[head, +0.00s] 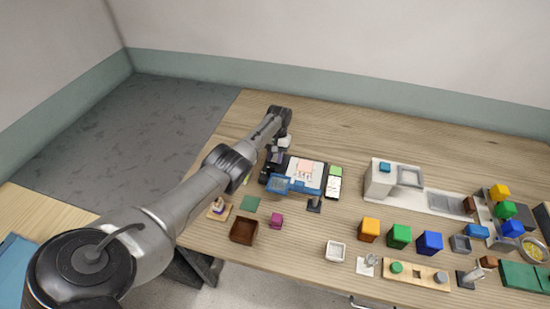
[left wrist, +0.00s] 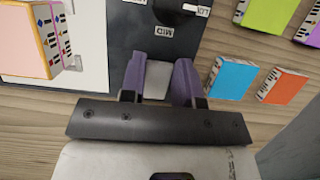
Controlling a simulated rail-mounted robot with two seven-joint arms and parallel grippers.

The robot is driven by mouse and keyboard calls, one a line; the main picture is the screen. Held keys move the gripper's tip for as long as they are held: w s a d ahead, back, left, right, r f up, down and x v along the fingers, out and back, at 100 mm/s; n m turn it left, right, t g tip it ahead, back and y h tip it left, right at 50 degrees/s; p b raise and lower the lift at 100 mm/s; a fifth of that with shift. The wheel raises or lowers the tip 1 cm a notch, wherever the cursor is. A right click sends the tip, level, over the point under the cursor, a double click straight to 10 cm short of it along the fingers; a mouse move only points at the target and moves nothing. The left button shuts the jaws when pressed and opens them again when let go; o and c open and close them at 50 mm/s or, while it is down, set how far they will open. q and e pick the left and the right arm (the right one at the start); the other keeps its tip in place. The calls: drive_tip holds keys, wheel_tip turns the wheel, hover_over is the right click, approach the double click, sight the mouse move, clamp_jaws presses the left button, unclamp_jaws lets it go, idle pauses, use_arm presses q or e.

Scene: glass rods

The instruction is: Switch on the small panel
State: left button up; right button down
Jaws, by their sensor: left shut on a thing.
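A dark panel (left wrist: 130,35) with "LOW" and "MID" labels and a black knob (left wrist: 178,10) shows at the top of the left wrist view. My left gripper (left wrist: 160,72) has its purple fingers against a pale grey piece (left wrist: 156,82) at the panel's lower edge. The fingers are shut on this piece; whether it is part of the panel I cannot tell. In the head view my left gripper (head: 273,158) is low over the table, beside the blue-edged board (head: 292,186). The arm hides much of the panel there. My right gripper is not in view.
A brown box (head: 244,230), a white dish (head: 335,251) and several coloured cubes stand farther forward and right. The table's back is clear.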

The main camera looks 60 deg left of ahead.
use_arm(q)
drive_tip(key=o, duration=0.9)
drive_tip(key=shift+r, duration=0.15)
drive_tip(key=shift+b+v, duration=1.1)
drive_tip(key=shift+v, duration=5.65)
